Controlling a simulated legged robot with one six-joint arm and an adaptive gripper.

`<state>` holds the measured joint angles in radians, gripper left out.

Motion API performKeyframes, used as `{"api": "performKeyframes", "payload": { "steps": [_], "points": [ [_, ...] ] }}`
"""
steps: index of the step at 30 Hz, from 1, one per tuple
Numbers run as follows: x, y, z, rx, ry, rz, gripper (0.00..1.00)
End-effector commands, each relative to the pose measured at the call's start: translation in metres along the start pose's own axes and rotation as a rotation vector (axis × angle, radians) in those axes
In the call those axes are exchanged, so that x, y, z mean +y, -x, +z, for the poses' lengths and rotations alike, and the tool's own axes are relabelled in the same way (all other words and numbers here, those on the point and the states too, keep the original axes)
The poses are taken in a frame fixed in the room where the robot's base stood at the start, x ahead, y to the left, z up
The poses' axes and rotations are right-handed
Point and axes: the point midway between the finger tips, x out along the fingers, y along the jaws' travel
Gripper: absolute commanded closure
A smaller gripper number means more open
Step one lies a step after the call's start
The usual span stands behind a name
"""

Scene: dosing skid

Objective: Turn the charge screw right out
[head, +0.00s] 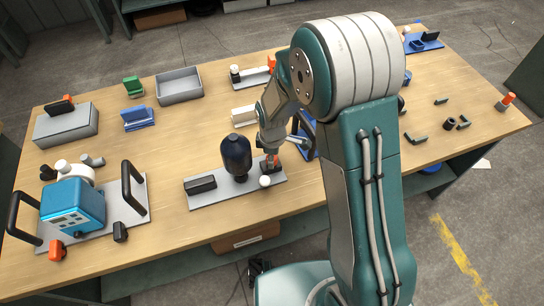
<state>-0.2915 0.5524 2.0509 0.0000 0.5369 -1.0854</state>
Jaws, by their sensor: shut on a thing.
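A grey base plate (218,196) lies on the wooden workbench and carries a dark, rounded vessel (236,153) standing upright, a black block (201,185) at its left end and a white round knob (265,181) at the front. My gripper (270,158) points down just right of the vessel, over the plate's right part.
A blue pump unit (73,207) with black handles stands at the left. A grey open tray (179,86) and a grey box (66,125) lie behind. Small dark fittings (449,123) lie at the right. The bench between tray and plate is mostly clear.

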Motion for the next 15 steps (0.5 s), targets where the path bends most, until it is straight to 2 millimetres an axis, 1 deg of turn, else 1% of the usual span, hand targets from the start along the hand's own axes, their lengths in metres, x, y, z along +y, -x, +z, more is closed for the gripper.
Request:
{"api": "performKeyframes", "payload": {
  "steps": [1,15],
  "points": [
    [-0.0029,-0.0022,0.0007,-0.004,0.045,-0.008,1.00],
    [-0.0031,-0.0024,0.0009,-0.002,0.491,-0.010,1.00]
  ]
}}
